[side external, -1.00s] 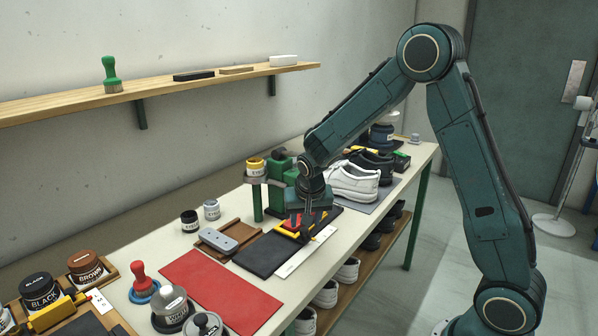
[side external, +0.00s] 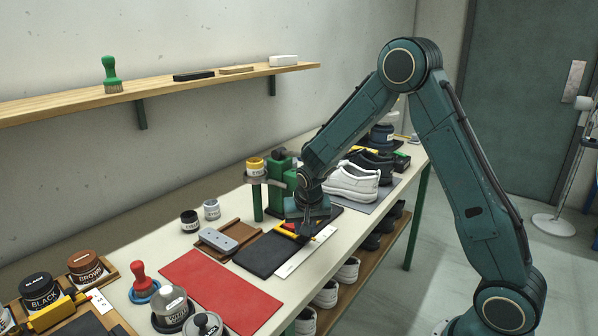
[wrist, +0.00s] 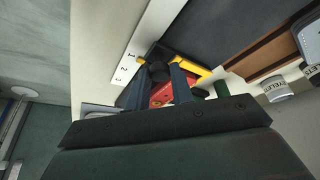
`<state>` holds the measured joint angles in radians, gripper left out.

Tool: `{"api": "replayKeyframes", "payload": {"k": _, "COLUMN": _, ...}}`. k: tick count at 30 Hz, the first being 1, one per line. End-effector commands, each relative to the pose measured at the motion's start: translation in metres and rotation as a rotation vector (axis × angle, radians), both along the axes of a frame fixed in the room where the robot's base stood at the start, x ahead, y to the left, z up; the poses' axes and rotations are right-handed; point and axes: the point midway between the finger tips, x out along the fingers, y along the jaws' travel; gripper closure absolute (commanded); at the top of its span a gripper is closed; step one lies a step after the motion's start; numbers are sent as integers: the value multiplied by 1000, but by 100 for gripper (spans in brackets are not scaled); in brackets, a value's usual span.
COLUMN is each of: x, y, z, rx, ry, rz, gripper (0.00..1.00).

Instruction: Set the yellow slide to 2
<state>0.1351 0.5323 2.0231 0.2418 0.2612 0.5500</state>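The yellow slide (wrist: 190,61) shows in the wrist view as a yellow bar beside a red part and a dark round knob (wrist: 156,69). In the side view the yellow slide (side external: 284,233) is partly hidden by my gripper (side external: 305,234). In the wrist view, the two fingers of my gripper (wrist: 160,80) reach down on either side of the knob. I cannot tell whether they touch it or which number the slide stands at.
A dark mat (side external: 262,255) and a red mat (side external: 215,290) lie to the left on the bench. A grey tool on a wooden tray (side external: 238,228) is close by. White shoes (side external: 352,183) and a green stand (side external: 280,205) are behind my gripper.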

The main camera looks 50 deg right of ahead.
Motion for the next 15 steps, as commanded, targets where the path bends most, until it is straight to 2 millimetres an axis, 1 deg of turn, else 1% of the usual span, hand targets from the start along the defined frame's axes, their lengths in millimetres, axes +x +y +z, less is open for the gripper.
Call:
{"api": "replayKeyframes", "payload": {"k": 5, "x": 0, "y": -1, "z": 0, "rx": 0, "ry": 0, "rz": 0, "gripper": 100}}
{"api": "replayKeyframes", "payload": {"k": 7, "x": 0, "y": -4, "z": 0, "rx": 0, "ry": 0, "rz": -1, "gripper": 100}}
{"api": "replayKeyframes", "payload": {"k": 15, "x": 0, "y": -31, "z": 0, "rx": 0, "ry": -1, "rz": -2, "gripper": 100}}
